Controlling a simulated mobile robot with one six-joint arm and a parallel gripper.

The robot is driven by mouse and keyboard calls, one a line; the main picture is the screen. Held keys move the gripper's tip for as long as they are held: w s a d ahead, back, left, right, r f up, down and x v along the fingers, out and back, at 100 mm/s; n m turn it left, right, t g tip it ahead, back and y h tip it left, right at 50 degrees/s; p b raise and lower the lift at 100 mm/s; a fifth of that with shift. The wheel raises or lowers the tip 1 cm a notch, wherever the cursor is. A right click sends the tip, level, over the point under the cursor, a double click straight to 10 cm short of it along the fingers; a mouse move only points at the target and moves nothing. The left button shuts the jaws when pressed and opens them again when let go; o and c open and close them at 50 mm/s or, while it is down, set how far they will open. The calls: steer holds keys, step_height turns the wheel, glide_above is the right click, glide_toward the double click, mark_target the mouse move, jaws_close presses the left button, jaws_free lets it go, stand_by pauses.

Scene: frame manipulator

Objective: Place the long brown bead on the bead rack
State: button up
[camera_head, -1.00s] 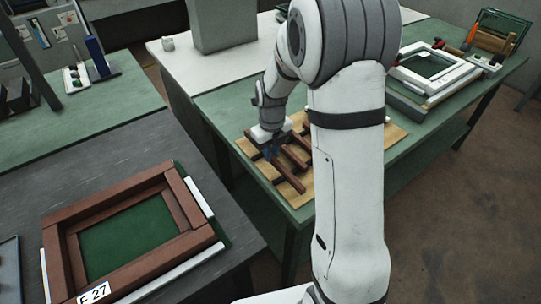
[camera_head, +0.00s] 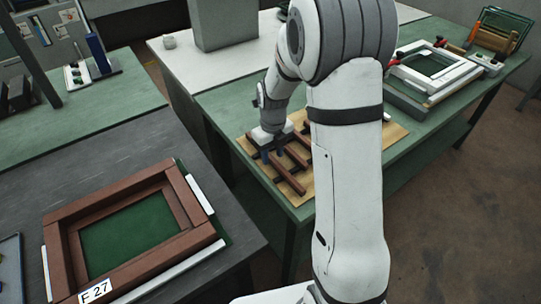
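Several brown beads lie at the bead rack, which has a light wooden board (camera_head: 297,203) on the green table. One brown bead (camera_head: 288,178) runs diagonally at the front, and others lie behind it. My gripper (camera_head: 267,155) points down among the beads at the rack's left part. Its fingers are small and dark against the beads. I cannot tell whether they are open or shut on a bead. My arm hides the middle and right part of the rack, so I cannot pick out the long bead for certain.
A brown frame (camera_head: 120,273) marked F 27, with a green panel (camera_head: 128,236), lies on the dark table at lower left. A white frame (camera_head: 432,66) lies at the right back of the green table (camera_head: 222,103). A grey block (camera_head: 221,25) stands behind.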

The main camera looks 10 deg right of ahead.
mark_target(273, 158)
steer(key=s+r+n, duration=0.3)
steer(key=r+n, duration=0.1)
steer(key=r, duration=0.3)
steer(key=s+r+n, duration=0.3)
steer(key=r, duration=0.4)
steer(key=s+r+n+t, duration=0.1)
steer(key=s+n+t, duration=0.1)
steer(key=s+n, duration=1.4)
steer(key=d+n, duration=0.1)
steer(key=n, duration=0.7)
steer(key=shift+s+r+n+t, duration=0.2)
steer(key=shift+r+n+t, duration=0.1)
steer(key=shift+r+t, duration=0.1)
